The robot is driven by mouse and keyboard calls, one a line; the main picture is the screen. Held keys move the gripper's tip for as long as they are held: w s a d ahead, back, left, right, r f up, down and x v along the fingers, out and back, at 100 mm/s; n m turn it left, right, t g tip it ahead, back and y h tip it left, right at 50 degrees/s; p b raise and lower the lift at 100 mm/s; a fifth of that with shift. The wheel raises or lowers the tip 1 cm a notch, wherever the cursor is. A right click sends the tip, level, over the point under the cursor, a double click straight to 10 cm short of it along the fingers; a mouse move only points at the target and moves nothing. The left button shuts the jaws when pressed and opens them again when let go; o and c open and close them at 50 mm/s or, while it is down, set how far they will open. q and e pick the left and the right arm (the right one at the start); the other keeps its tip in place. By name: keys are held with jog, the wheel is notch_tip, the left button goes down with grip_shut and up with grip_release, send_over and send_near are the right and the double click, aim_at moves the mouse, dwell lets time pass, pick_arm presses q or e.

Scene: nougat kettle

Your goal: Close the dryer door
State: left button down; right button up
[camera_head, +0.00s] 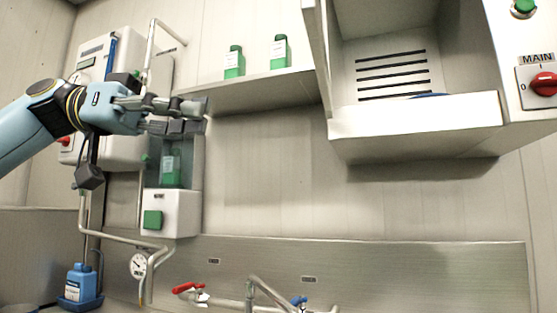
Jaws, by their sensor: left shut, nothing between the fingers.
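An open white cabinet (415,120) on the wall at the upper right looks like the dryer. Its back shows several dark slots, and a bit of something blue (432,95) shows just over its front lip. A narrow panel (318,50) at its left edge, seen almost edge-on, looks like its door standing open; its top is cut off by the frame. My left gripper (205,114) comes in from the left, shut and empty, pointing right. It is well to the left of the panel and lower than it. My right gripper is not in view.
A shelf (270,90) with two green bottles lies between my left gripper and the cabinet. A wall unit (175,213) with a green button is below the gripper. A red MAIN switch (543,84) is at the right. Taps and pipes (235,302) line the bottom.

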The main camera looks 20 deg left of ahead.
pick_arm(q)
jog(key=s+a+r+m+g+h, duration=0.15)
jog(key=s+r, duration=0.25)
jog(key=r, duration=0.4)
jog(key=w+d+p, duration=0.1)
jog(key=d+p, duration=0.7)
jog(key=d, duration=0.6)
jog(key=shift+w+f+p, duration=0.25)
jog(key=shift+p, duration=0.1)
jog(key=shift+a+t, duration=0.1)
jog(key=shift+t, duration=0.15)
